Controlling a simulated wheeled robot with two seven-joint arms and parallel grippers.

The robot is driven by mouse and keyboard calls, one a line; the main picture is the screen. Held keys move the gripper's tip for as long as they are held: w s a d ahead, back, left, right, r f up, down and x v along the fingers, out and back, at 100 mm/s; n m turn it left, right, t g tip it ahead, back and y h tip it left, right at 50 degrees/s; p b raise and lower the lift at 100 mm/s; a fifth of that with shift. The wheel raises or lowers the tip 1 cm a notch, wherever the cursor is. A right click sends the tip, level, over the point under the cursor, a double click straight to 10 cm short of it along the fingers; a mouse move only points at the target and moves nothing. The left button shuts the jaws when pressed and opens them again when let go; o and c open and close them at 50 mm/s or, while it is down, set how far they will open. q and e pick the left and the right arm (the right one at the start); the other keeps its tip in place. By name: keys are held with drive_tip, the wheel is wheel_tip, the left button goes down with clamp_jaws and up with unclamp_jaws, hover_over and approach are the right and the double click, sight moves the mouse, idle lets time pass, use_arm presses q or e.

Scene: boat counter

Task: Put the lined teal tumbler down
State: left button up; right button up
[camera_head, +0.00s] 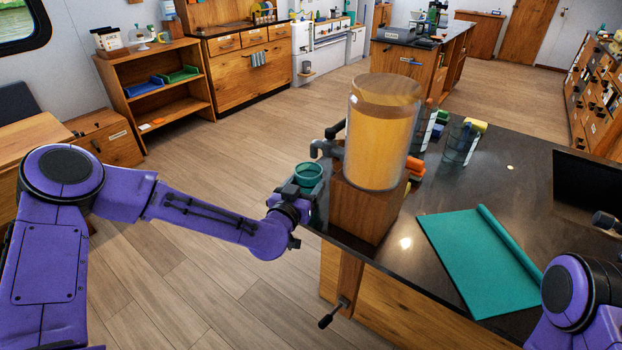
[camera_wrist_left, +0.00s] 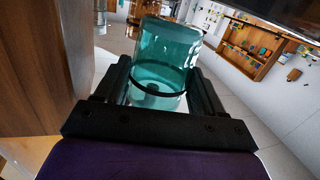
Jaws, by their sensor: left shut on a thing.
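The teal tumbler (camera_head: 309,176) is a clear teal cup with a dark line around it. It also shows in the left wrist view (camera_wrist_left: 166,62), between the two fingers. My left gripper (camera_head: 303,188) is shut on it beside the left edge of the dark counter (camera_head: 420,262), by the wooden stand of the drink dispenser (camera_head: 381,140). I cannot tell whether the tumbler touches the counter. My right arm shows at the lower right edge, and its gripper's fingers cannot be made out.
A teal mat (camera_head: 478,262) with a rolled edge lies on the counter. A clear glass (camera_head: 459,146) and several colored items stand behind the dispenser. The dispenser's tap (camera_head: 326,149) sticks out above the tumbler. A dark tray (camera_head: 590,185) lies at the right.

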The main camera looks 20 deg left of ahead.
use_arm(q)
drive_tip(key=w, duration=0.2)
drive_tip(key=w+f+p, duration=0.1)
drive_tip(key=w, duration=0.1)
drive_tip(key=shift+d, duration=0.15)
drive_tip(key=shift+f, duration=0.25)
